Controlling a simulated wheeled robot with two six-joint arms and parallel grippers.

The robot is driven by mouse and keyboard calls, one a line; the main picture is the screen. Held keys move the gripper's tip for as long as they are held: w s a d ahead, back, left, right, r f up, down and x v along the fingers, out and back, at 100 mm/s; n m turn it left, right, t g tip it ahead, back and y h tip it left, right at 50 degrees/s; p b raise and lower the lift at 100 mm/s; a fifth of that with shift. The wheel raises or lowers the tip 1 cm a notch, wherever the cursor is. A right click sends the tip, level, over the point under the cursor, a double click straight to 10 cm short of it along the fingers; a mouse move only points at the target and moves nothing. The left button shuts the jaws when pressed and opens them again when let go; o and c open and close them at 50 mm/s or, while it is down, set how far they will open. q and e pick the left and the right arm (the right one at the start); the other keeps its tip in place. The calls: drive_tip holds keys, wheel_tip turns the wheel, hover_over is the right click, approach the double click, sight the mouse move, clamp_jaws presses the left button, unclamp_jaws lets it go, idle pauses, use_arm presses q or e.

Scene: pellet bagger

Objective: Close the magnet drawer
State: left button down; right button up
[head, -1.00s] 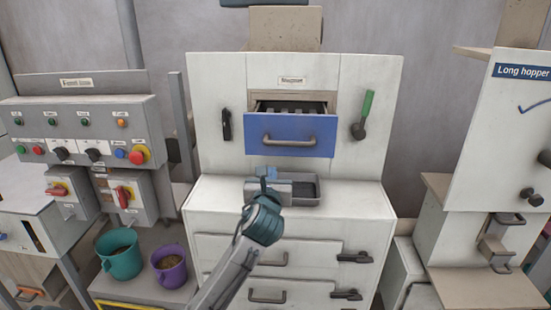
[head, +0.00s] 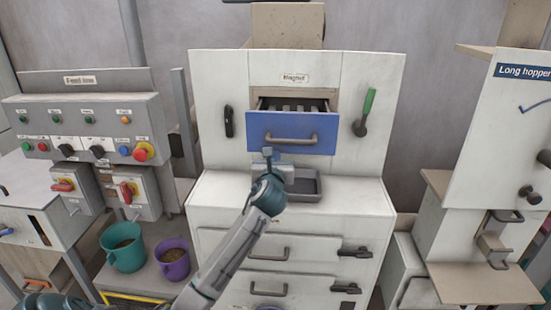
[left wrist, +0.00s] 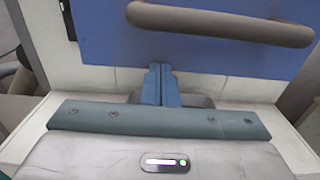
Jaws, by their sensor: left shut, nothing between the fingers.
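The magnet drawer (head: 292,133) has a blue front with a grey bar handle (head: 291,140). It stands pulled out of the white cabinet, with dark slots and grey bars showing inside. In the left wrist view the blue drawer front (left wrist: 200,55) and its handle (left wrist: 220,24) fill the top. My left gripper (head: 268,153) is just below the drawer's lower left part, fingers pointing up toward it. Its blue fingers (left wrist: 161,84) are shut together with nothing between them. Whether they touch the drawer front I cannot tell. My right gripper is not in view.
A grey tray (head: 305,187) sits on the ledge below the drawer, partly behind my left gripper. A green-handled lever (head: 365,112) is right of the drawer and a black latch (head: 228,121) left. Teal (head: 123,247) and purple (head: 173,259) buckets stand lower left.

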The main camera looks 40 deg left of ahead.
use_arm(q)
drive_tip(key=p+x, duration=0.2)
drive_tip(key=x, duration=1.4)
drive_tip(key=shift+w+a+r+p, duration=0.2)
drive_tip(key=shift+a+r+p, duration=0.05)
drive_tip(key=shift+r+p, duration=0.15)
